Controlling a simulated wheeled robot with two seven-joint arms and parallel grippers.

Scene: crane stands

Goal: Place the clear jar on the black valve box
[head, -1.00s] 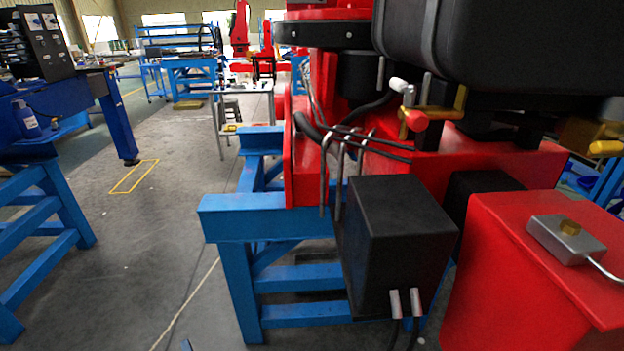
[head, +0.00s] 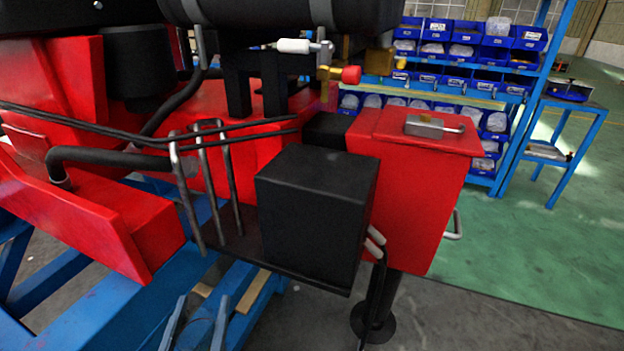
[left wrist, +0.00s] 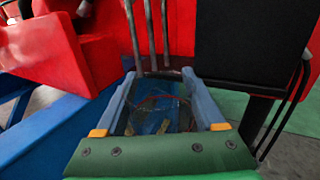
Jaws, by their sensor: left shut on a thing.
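The black valve box (head: 315,205) is a dark cube with a flat, bare top, mounted on the front of the red machine. It also shows at the upper right in the left wrist view (left wrist: 250,40). My left gripper (head: 202,298) is at the bottom of the head view, below and left of the box. In the left wrist view its two fingers (left wrist: 160,75) are shut on the clear jar (left wrist: 158,108). The jar is see-through and its outline is faint. In the head view I cannot make it out clearly. My right gripper is not in view.
Several bent grey rods (head: 205,190) stand just left of the box. A red cabinet (head: 420,190) with a small grey device (head: 432,126) on top stands to its right. Brass and red valve fittings (head: 340,73) hang above and behind. Blue beams (head: 90,310) lie at lower left.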

